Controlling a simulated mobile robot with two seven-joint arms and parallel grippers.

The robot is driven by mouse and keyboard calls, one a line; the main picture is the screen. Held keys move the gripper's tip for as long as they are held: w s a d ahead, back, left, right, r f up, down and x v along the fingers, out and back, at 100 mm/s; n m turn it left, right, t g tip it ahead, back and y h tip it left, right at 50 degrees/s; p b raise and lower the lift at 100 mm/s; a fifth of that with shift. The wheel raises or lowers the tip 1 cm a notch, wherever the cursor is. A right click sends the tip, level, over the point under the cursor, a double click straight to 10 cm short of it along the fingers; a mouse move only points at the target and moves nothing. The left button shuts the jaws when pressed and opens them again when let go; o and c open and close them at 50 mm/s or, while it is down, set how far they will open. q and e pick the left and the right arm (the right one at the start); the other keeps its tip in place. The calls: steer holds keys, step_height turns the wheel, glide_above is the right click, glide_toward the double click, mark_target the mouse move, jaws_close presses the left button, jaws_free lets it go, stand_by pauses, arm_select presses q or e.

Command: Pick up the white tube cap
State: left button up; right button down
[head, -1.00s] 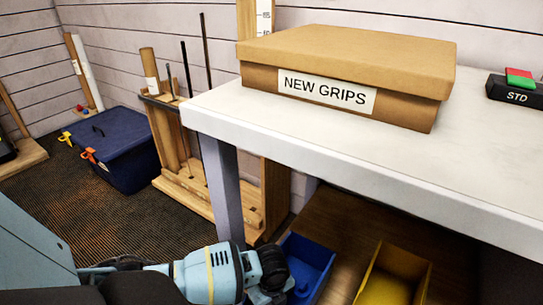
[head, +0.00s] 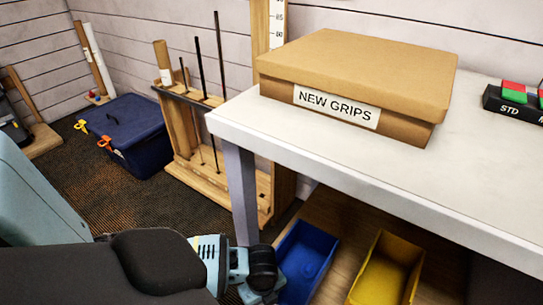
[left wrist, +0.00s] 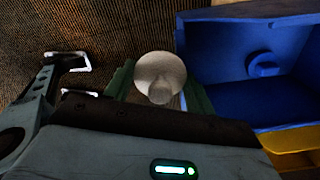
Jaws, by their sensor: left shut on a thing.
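The white tube cap (left wrist: 160,72) shows in the left wrist view as a round pale disc with a smaller round part at its lower side. It sits between the two green fingers of my left gripper (left wrist: 160,88), which is shut on it. In the head view my left arm reaches down to the lower middle, beside the blue bin (head: 305,258); the fingers and the cap cannot be made out there. The same blue bin is at the right of the left wrist view (left wrist: 225,50), apart from the held cap. My right gripper is not in view.
A blue round piece (left wrist: 262,65) lies in the blue bin. A yellow bin (head: 385,275) stands beside it under the white table (head: 390,175). A wooden rack (head: 185,140) with shafts, a blue chest (head: 125,130) and a white tube (head: 94,58) are farther left.

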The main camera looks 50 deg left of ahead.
arm_select(q)
steer(key=s+d+p, duration=0.2)
steer(key=s, duration=0.8)
steer(key=shift+s+d, duration=0.25)
steer(key=shift+s, duration=0.1)
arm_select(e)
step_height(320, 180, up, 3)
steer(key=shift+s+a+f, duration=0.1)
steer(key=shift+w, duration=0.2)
